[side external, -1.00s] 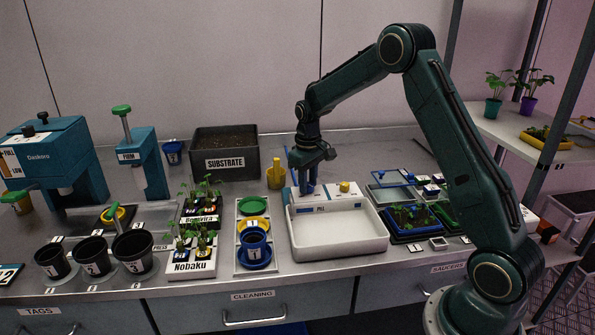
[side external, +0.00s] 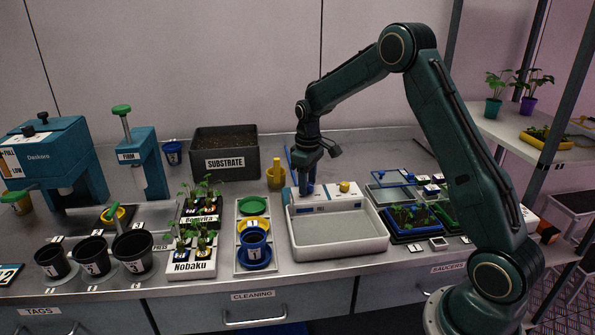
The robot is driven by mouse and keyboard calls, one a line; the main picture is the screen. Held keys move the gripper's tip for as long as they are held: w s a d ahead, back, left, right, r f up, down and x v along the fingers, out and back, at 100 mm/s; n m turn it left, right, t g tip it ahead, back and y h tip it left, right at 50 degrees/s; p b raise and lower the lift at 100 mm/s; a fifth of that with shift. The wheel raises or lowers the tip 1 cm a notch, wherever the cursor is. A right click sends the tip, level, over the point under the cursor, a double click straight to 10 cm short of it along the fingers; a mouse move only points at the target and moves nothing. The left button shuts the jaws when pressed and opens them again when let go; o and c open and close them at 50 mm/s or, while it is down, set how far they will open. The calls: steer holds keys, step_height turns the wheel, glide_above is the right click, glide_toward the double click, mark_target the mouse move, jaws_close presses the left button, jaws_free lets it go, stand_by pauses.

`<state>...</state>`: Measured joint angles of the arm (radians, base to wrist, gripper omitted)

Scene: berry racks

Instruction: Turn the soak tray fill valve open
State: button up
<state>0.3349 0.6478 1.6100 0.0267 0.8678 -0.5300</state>
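The soak tray (side external: 338,257) is a white, shallow, open tray on the bench, with a white panel along its back edge. My gripper (side external: 305,189) points down at the left end of that panel. Its fingers are around a blue fill valve handle, which they mostly hide, and they appear closed on it. A yellow knob (side external: 344,187) stands on the same panel to the right, apart from my gripper. The tray's floor looks pale grey.
A yellow container (side external: 277,178) and a dark substrate bin (side external: 224,165) stand behind and left. A rack with coloured pots and saucers (side external: 240,268) lies left of the tray. Plant trays (side external: 412,222) lie close on its right.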

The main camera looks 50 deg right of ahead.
steer(key=shift+o, duration=0.2)
steer(key=shift+r, duration=0.1)
step_height(320, 180, up, 14)
steer(key=shift+a+f, duration=0.15)
steer(key=shift+f, duration=0.05)
stand_by(0.6)
steer(key=shift+s, duration=0.1)
steer(key=s+a+r+m+t, duration=0.1)
steer(key=s+a+r+t, duration=0.1)
steer(key=s+a+r, duration=0.35)
steer(key=s+a+r+t, duration=0.1)
steer(key=s+a+r, duration=0.2)
steer(key=s+a, duration=0.45)
steer(key=s+a+f+t, duration=0.1)
steer(key=s+a+f, duration=0.1)
steer(key=s, duration=0.6)
steer(key=s+a+f+m+t, duration=0.1)
steer(key=s+a, duration=0.1)
steer(key=s, duration=0.6)
steer(key=shift+s+f+t, duration=0.3)
steer(key=shift+s+f, duration=0.05)
steer(key=shift+s, duration=0.05)
